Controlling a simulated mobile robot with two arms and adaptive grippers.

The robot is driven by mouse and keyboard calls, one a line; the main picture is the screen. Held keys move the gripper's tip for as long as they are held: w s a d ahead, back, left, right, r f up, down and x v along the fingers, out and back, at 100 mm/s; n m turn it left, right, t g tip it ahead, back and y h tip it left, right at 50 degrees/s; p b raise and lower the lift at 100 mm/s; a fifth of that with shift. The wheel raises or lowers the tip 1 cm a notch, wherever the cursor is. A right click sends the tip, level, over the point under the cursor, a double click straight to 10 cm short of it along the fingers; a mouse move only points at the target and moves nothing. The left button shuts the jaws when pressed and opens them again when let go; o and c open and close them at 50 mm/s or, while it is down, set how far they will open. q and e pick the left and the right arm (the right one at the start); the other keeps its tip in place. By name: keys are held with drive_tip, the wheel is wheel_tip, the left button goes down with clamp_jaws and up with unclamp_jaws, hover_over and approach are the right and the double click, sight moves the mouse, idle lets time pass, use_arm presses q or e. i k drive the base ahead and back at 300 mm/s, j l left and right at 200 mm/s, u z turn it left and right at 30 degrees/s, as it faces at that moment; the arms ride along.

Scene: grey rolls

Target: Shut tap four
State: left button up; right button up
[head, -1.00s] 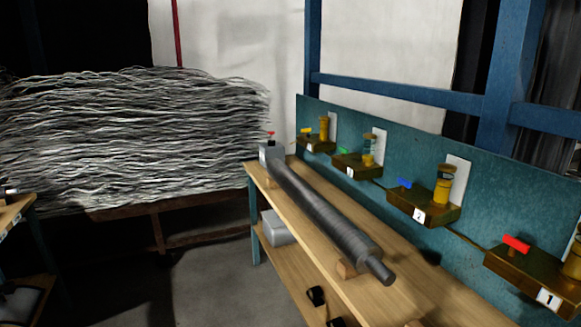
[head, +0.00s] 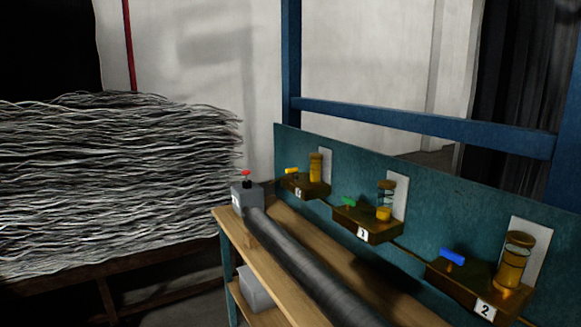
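The farthest tap (head: 305,186) on the teal board has a yellow handle (head: 291,171) and a brass block with a small tag too blurred to read. In front of it along the same board is a tap with a green handle (head: 348,202) and a tag that looks like 3. The nearest tap in view has a blue handle (head: 452,257) and a tag reading 2. Each has a yellowish cylinder beside its handle; the nearer two look partly clear. Neither of my grippers shows in the head view.
A wooden bench (head: 283,271) runs along the board. A long grey roll (head: 300,265) lies on it, with a grey box (head: 248,197) topped by a red knob at its far end. A stack of grey strands (head: 110,185) stands left. Blue posts and a rail (head: 430,127) rise behind the board.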

sight(290, 171)
drive_tip(key=i+j, duration=0.3)
drive_tip(key=i+j+z, duration=0.1)
drive_tip(key=i+j, duration=0.25)
drive_tip(key=j, duration=0.2)
drive_tip(key=i+j, duration=0.3)
drive_tip(key=j, duration=0.15)
drive_tip(key=i+j+z, duration=0.1)
drive_tip(key=i+j, duration=0.2)
drive_tip(key=j, duration=0.15)
